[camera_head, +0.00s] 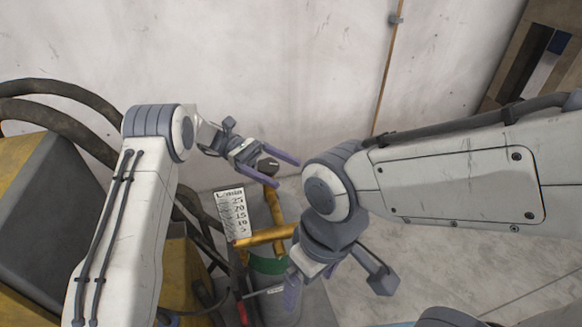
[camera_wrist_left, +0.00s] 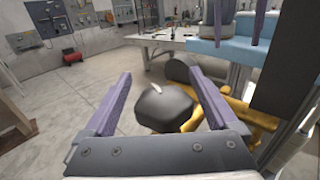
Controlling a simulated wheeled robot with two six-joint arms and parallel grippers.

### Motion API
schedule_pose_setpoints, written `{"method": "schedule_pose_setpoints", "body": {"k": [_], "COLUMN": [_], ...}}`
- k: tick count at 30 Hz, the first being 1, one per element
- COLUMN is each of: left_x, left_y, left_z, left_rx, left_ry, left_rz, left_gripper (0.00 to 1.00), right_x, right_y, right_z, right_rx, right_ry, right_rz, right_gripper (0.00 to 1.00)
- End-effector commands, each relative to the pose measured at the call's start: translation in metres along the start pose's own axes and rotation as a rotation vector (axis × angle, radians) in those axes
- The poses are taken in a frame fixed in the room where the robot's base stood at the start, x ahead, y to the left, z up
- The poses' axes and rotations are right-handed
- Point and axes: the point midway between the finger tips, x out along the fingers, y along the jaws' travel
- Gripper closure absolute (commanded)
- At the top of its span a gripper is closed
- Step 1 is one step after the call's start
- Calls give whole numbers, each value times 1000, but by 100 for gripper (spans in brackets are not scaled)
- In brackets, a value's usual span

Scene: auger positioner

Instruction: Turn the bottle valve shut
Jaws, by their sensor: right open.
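A dark, rounded valve knob (camera_head: 268,166) tops the bottle assembly, left of centre in the head view. In the left wrist view the knob (camera_wrist_left: 163,108) appears between the finger lines. A grey bottle with a green band (camera_head: 268,264) stands below, partly hidden by yellow bars and my right arm. My left gripper (camera_head: 287,174) is open, its two purple fingers spread near the knob; contact cannot be told. My right gripper (camera_head: 291,290) is open and points down beside the bottle, mostly hidden by its own wrist; purple fingers also show at the top of the left wrist view.
Yellow bars (camera_head: 265,237) run around the bottle. A white card with numbers (camera_head: 235,213) is behind them. A yellow and grey machine with thick black hoses (camera_head: 45,190) fills the left side. A pale wall (camera_head: 300,70) stands behind. Bare floor lies to the right.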

Motion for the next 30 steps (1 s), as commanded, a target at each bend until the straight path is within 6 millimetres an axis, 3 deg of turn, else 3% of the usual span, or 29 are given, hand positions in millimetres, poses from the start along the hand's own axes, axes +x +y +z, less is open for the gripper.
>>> {"method": "schedule_pose_setpoints", "body": {"k": [5,16,18,30], "left_x": [-1,-4,14,88], "left_y": [0,3,5,13], "left_z": [8,50,48,94], "left_rx": [0,0,2,4], "left_ry": [0,0,0,2], "left_rz": [0,2,-5,-3], "left_gripper": [7,7,7,7], "right_x": [-8,-59,-40,-17], "right_y": [-1,-4,-3,-1], "right_z": [0,-3,-2,-1], "right_rx": [0,3,2,1], "right_ry": [0,0,1,0], "right_rz": [0,0,0,0], "right_gripper": [7,7,7,7]}}
